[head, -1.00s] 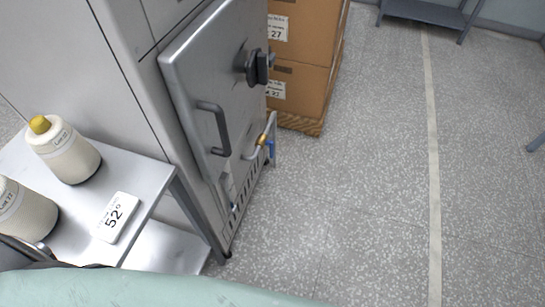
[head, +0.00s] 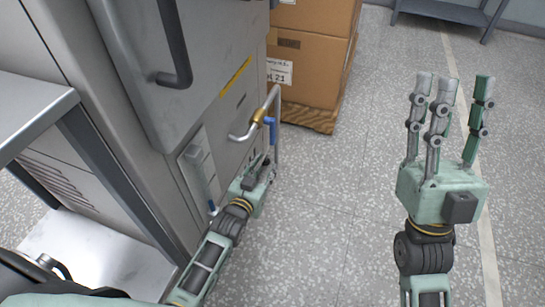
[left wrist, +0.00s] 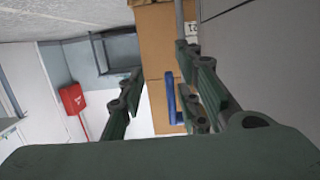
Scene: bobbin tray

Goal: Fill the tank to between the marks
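A pipe with a brass valve (head: 259,116) and a blue valve handle (head: 273,131) stands out from the lower front of the grey metal cabinet (head: 200,60). A narrow gauge panel (head: 198,172) sits on the cabinet left of the valve; its marks and liquid level are too small to read. My left gripper (head: 262,172) is just below the valve handle, apart from it. In the left wrist view its fingers are spread, with the blue handle (left wrist: 171,97) showing beyond and between them. My right gripper (head: 449,115) is open and empty, fingers up, over the floor at right.
Cardboard boxes (head: 315,58) on a wooden pallet (head: 312,117) stand behind the valve. A metal shelf cart (head: 42,112) is at left, close to my left arm. A red box (left wrist: 72,98) hangs on the wall. The floor (head: 345,190) between my arms is clear.

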